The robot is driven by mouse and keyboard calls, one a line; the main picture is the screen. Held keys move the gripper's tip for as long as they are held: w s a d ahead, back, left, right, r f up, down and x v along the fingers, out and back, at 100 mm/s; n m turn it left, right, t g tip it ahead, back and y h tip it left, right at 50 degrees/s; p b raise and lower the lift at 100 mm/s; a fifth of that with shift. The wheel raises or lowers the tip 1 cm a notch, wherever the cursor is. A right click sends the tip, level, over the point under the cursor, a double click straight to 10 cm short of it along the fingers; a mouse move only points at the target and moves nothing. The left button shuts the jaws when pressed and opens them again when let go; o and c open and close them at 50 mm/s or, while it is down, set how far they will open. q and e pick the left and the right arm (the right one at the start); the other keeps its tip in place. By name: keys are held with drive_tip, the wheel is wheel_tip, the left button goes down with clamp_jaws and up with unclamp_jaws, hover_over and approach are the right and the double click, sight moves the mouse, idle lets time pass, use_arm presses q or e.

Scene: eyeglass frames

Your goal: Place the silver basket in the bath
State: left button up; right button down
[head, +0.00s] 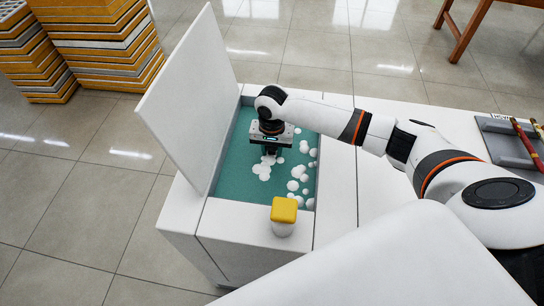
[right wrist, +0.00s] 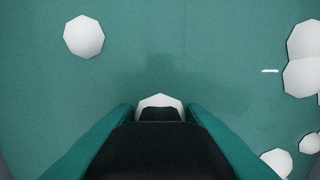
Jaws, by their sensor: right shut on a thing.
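The bath (head: 232,192) is a rectangular tank of teal liquid with white foam blobs, set in a white cabinet, its lid raised. My right gripper (head: 272,149) points down inside the tank opening, low over or in the liquid. In the right wrist view its teal fingers (right wrist: 160,140) flank a black handle-like part (right wrist: 158,152), and it is shut on this part. The body of a silver basket does not show in either view; it may be hidden below the gripper or under the liquid. My left gripper is not in view.
The raised white lid (head: 190,95) stands at the tank's left. A yellow-capped white container (head: 284,215) stands on the front rim. A grey tray (head: 505,145) with red sticks lies at the far right. White counter surface lies right of the tank.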

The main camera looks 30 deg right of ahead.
drive_tip(key=shift+f, duration=1.3)
drive_tip(key=c, duration=1)
unclamp_jaws()
drive_tip(key=shift+f, duration=0.1)
drive_tip(key=shift+c, duration=0.2)
wheel_tip(320, 180, up, 12)
drive_tip(key=shift+r+p, duration=0.15)
drive_tip(key=shift+p, duration=0.2)
